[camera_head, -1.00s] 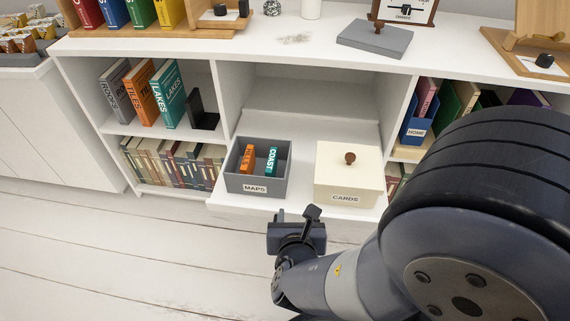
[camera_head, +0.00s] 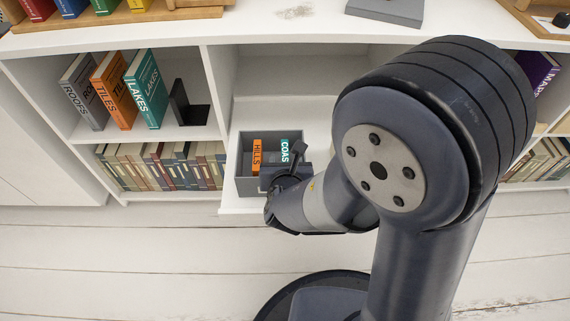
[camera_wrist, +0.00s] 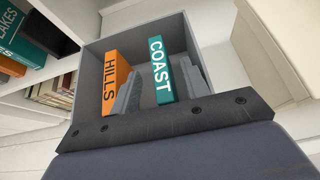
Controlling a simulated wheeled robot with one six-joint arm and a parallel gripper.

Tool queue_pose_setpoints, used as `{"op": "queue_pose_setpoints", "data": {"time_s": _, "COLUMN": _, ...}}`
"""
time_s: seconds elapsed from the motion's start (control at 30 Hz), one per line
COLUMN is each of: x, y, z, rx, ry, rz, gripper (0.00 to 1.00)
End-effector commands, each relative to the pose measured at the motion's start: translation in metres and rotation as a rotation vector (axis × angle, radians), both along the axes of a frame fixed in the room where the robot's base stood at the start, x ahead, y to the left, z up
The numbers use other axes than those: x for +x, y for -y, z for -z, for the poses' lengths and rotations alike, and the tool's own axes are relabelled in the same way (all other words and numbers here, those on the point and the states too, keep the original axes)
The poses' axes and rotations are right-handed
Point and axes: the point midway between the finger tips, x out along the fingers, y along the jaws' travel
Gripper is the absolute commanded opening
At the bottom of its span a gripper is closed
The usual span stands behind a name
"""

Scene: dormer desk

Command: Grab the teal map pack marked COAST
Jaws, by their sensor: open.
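The teal COAST pack (camera_wrist: 160,68) stands upright in a grey open box (camera_wrist: 92,84). The orange HILLS pack (camera_wrist: 116,80) stands to its left in the same box. In the head view, COAST (camera_head: 291,146) is partly hidden by my gripper (camera_head: 290,170), and HILLS (camera_head: 257,153) shows beside it. In the wrist view my gripper (camera_wrist: 158,82) is open, with one finger between HILLS and COAST and the other to the right of COAST. I cannot tell whether either finger touches a pack.
The box sits on a white pull-out shelf (camera_head: 238,204). My arm hides the cream box, which shows partly in the wrist view (camera_wrist: 268,50). Books, including teal LAKES (camera_head: 147,90), stand left. A black bookend (camera_head: 185,107) stands beside them.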

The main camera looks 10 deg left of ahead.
Motion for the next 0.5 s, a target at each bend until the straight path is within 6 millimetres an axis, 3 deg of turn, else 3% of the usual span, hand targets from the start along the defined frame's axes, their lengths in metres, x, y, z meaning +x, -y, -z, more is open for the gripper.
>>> {"op": "queue_pose_setpoints", "data": {"time_s": 0.2, "x": 0.02, "y": -0.005, "z": 0.012, "rx": -0.001, "ry": -0.001, "rz": 0.001, "gripper": 0.44}}
{"op": "queue_pose_setpoints", "data": {"time_s": 0.43, "x": 0.02, "y": -0.005, "z": 0.011, "rx": 0.0, "ry": -0.001, "rz": 0.0, "gripper": 0.44}}
{"op": "queue_pose_setpoints", "data": {"time_s": 0.5, "x": 0.02, "y": -0.005, "z": 0.011, "rx": 0.0, "ry": 0.0, "rz": 0.0, "gripper": 0.38}}
